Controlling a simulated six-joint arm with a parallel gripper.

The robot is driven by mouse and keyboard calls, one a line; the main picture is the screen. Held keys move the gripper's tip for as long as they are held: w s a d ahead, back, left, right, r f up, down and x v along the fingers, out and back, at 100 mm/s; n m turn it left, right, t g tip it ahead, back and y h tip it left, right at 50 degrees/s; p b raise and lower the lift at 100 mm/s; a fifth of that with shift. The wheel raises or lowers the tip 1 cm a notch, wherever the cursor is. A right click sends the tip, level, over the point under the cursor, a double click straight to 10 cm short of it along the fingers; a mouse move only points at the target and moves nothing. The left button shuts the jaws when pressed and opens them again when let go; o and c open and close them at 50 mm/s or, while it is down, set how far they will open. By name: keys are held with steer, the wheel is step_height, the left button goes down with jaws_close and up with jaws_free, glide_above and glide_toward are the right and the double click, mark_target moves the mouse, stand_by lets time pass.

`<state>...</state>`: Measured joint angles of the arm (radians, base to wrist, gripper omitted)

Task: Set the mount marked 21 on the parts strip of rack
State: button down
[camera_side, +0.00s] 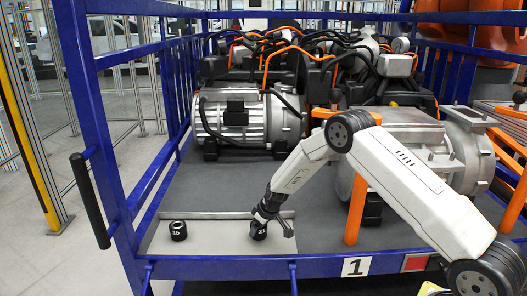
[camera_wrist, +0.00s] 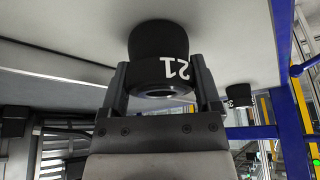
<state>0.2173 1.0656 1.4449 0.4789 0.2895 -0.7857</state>
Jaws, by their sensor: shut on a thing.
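The mount marked 21 (camera_wrist: 158,45) is a black, stepped cylinder with white digits. My gripper (camera_wrist: 160,66) is shut on it, with one finger on each side. In the side view the mount (camera_side: 258,232) is upright, or nearly so, at the right part of the grey parts strip (camera_side: 215,240). My gripper (camera_side: 266,212) comes down on it from above. The mount's base appears to be at the strip's surface, but I cannot tell whether it touches. The digits show upside down in the wrist view.
Another black mount (camera_side: 178,231) with white digits stands on the strip's left part; it also shows in the wrist view (camera_wrist: 238,97). Blue rack posts (camera_side: 88,110) rise at the left. A silver motor (camera_side: 248,118) and an orange post (camera_side: 356,205) stand behind and to the right.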

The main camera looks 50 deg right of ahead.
steer(key=shift+f, duration=0.1)
jaws_free()
steer(key=shift+v, duration=0.9)
steer(key=v, duration=1)
steer(key=shift+r, duration=0.3)
steer(key=s+a+r, duration=0.2)
steer(key=s+a, duration=0.1)
steer(key=s, duration=0.5)
steer(key=s+a+r+m+g, duration=0.1)
steer(key=s+a, duration=0.3)
steer(key=s, duration=0.4)
steer(key=s+a+r+g, duration=0.1)
steer(key=s+a+r, duration=0.1)
steer(key=s, duration=0.6)
steer(key=shift+s+a+r+m+h, duration=0.25)
steer(key=shift+a+r+m+h, duration=0.05)
steer(key=shift+a, duration=0.6)
